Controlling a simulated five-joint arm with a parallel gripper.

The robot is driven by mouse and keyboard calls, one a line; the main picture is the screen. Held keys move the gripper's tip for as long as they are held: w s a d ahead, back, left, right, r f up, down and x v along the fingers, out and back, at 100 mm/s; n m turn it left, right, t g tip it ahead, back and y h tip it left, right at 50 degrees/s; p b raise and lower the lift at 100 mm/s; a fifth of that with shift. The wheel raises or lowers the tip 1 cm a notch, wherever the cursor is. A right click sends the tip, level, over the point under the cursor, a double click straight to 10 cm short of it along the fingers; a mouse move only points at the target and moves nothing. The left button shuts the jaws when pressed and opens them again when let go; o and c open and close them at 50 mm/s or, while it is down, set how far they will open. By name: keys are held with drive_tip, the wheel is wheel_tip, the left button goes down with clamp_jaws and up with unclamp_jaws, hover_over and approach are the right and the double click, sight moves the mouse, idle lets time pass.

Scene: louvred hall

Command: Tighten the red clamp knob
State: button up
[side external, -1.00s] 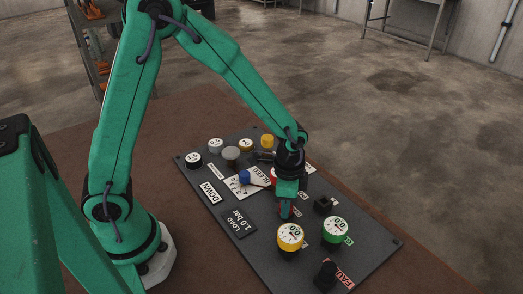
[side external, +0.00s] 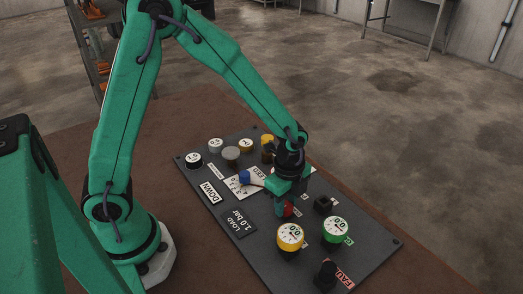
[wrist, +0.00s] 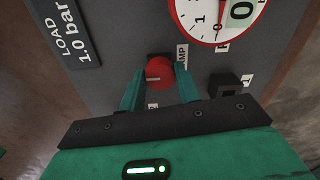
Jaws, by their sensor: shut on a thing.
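The red clamp knob (wrist: 159,72) sits on the dark panel between the two green fingers of my gripper (wrist: 160,88) in the wrist view. A finger lies along each side of it, and a pale line marks its face. A label ending in "MP" stands beside it, partly covered by a finger. In the side view, a bit of the red knob (side external: 288,209) shows beside the fingertips of my gripper (side external: 283,207), which is shut on it from above.
The dark panel (side external: 240,224) also bears a yellow dial (side external: 290,236), a green dial (side external: 335,230), a blue knob (side external: 244,177) and a black block (side external: 324,204). A red-rimmed gauge (wrist: 200,30) is close by in the wrist view. Several knobs stand at the panel's far end.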

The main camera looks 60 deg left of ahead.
sight(286, 206)
idle(0.3)
drive_tip(key=o, duration=1)
drive_tip(key=shift+c, duration=0.2)
drive_tip(key=shift+r, duration=3.95)
